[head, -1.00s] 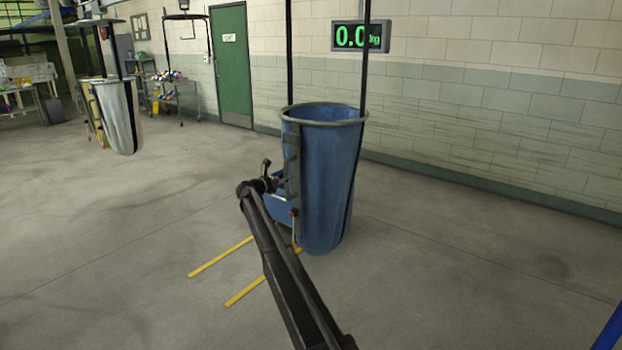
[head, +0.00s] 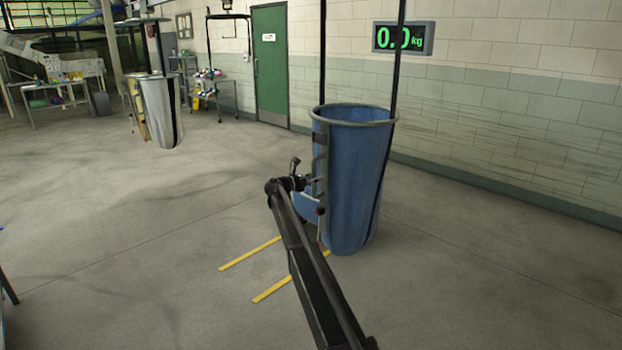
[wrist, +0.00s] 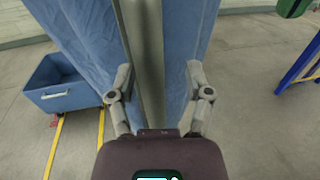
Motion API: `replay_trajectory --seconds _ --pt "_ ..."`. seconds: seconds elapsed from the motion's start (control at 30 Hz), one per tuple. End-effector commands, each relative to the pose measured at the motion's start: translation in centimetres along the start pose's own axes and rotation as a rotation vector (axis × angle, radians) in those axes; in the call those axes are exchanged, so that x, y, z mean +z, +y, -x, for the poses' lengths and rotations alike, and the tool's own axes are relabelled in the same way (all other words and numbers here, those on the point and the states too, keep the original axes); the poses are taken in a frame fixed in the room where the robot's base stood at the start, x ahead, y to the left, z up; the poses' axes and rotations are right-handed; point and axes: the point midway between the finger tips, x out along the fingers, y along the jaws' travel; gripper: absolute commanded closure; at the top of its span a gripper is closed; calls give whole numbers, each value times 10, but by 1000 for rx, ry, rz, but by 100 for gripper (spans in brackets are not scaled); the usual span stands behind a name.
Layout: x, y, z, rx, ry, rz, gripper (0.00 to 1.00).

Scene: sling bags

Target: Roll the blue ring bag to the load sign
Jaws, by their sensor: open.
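The blue ring bag (head: 350,185) hangs from two dark uprights, its mouth held open by a round rim, right of centre in the head view. A grey vertical strip (wrist: 146,50) with handle-like fittings runs down its near side. In the wrist view the blue cloth (wrist: 92,35) fills the upper middle. My gripper (wrist: 160,76) is open, its fingers on either side of the strip and close to the bag. I cannot tell whether they touch it. In the head view its fingers are hard to make out. A small white sign (head: 269,37) on the green door is too small to read.
A lit display (head: 403,38) on the wall reads 0.0 kg. A blue wheeled bin (wrist: 62,88) stands beside the bag, by yellow floor lines (head: 250,253). A pale bag (head: 161,110) hangs farther left. A cart (head: 213,90) stands near the green door (head: 270,85). Open floor lies between.

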Motion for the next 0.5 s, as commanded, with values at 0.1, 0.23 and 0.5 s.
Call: replay_trajectory --seconds 0.1,0.23,0.5 --pt "0 0 -1 0 0 0 35" --pt "0 0 2 0 -1 0 35" --pt "0 0 23 2 0 0 35"
